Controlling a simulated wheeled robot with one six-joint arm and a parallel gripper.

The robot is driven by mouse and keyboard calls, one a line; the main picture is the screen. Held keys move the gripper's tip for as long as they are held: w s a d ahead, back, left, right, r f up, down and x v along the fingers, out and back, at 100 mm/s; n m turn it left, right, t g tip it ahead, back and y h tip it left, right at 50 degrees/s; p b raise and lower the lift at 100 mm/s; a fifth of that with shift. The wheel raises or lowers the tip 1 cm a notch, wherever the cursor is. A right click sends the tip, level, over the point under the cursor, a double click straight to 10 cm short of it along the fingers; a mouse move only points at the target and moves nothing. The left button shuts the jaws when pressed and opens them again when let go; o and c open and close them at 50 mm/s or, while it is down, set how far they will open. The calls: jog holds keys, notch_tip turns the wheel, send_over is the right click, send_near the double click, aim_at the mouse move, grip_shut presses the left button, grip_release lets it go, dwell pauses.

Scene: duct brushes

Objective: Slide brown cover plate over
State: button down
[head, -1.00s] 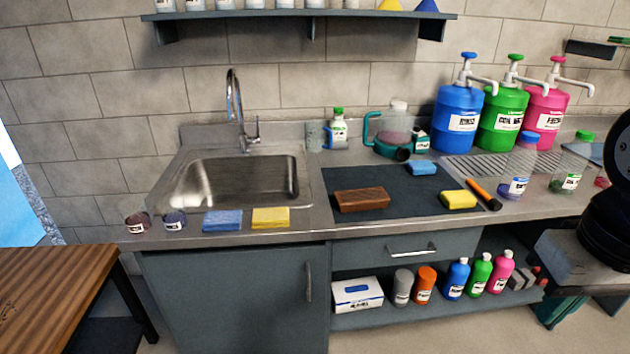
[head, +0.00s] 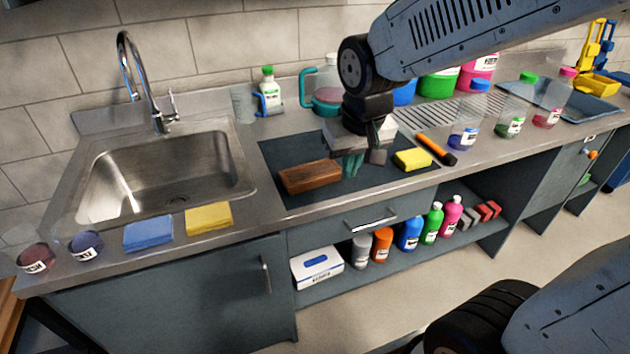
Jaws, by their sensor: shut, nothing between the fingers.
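A brown, wood-like rectangular block (head: 310,177) lies flat on the dark mat (head: 290,198) set in the counter. It is the only brown plate-like thing on the mat, and I cannot tell whether it covers anything. My gripper (head: 358,163) points down over the mat, just right of the brown block. It is shut and looks empty, with teal at its tips. I cannot tell whether the tips touch the mat. The gripper hides the part of the mat behind it.
A yellow sponge (head: 412,159) and an orange-and-black tool (head: 436,149) lie right of my gripper. The sink (head: 160,185) is to the left, with a blue sponge (head: 148,234) and a yellow one (head: 208,218) on its front edge. Clear jars (head: 463,135) stand at right.

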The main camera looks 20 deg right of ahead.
aim_at(311, 176)
jog(key=shift+t, duration=0.3)
jog(key=w+f, duration=0.3)
jog(key=f, duration=0.1)
jog(key=w+a+f, duration=0.1)
jog(key=w+f, duration=0.2)
jog(key=f, duration=0.2)
jog(key=w+f, duration=0.3)
jog(key=f, duration=0.2)
jog(key=shift+w+a, duration=0.25)
jog(key=shift+a, duration=0.15)
jog(key=w, duration=0.3)
jog(key=shift+w+f, duration=0.15)
jog(key=shift+f, duration=0.1)
jog(key=shift+w, duration=0.45)
